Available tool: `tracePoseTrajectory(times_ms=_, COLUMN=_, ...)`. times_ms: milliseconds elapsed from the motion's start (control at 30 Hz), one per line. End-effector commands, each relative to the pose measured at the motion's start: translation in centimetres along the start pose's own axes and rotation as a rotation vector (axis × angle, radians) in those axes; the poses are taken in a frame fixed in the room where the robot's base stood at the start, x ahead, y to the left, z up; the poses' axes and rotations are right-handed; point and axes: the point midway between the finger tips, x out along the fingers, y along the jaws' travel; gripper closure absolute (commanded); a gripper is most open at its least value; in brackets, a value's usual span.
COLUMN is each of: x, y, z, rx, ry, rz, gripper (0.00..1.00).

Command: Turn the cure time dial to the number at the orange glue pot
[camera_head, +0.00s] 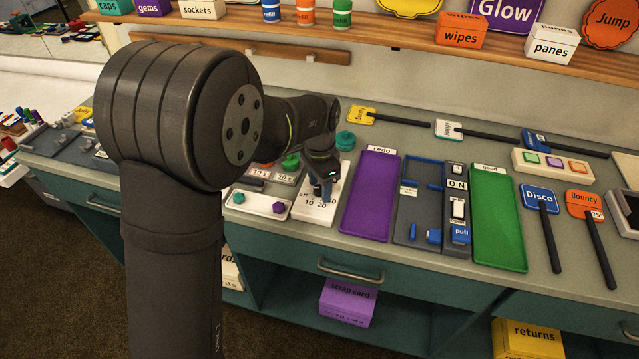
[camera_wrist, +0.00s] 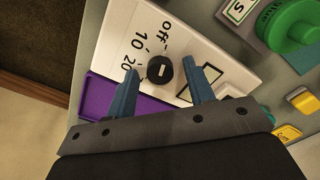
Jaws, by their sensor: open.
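The dial is a black round knob (camera_wrist: 154,78) on a white plate (camera_wrist: 190,30) marked "off", "10" and "20", with more marks partly hidden by a finger. A short white mark shows on the knob; which number it points to I cannot tell. My gripper (camera_wrist: 170,70) is open, with one blue finger on each side of the knob; contact is unclear. In the head view my gripper (camera_head: 324,187) is over the dial plate (camera_head: 318,213). A green pot (camera_head: 291,161) stands by a "20 s" label (camera_head: 285,178).
A purple "redo" mat (camera_head: 369,197) lies right of the dial plate. A white tray (camera_head: 255,205) with small pieces is left of it. An orange container (camera_head: 305,16) stands on the shelf between blue and green ones. A teal round object (camera_head: 345,141) is behind my gripper.

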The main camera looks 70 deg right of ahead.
Motion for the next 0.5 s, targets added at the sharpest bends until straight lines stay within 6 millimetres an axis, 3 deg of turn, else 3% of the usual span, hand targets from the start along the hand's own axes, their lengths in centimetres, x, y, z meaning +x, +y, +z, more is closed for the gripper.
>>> tracePoseTrajectory(times_ms=67, x=-0.01, y=0.0, z=0.0, rx=0.0, ry=0.0, rz=0.0, gripper=0.51)
tracePoseTrajectory(times_ms=300, x=-0.04, y=0.0, z=0.0, rx=0.0, ry=0.0, rz=0.0, gripper=0.96)
tracePoseTrajectory(times_ms=500, x=-0.05, y=0.0, z=0.0, rx=-0.009, ry=0.0, rz=0.0, gripper=0.96)
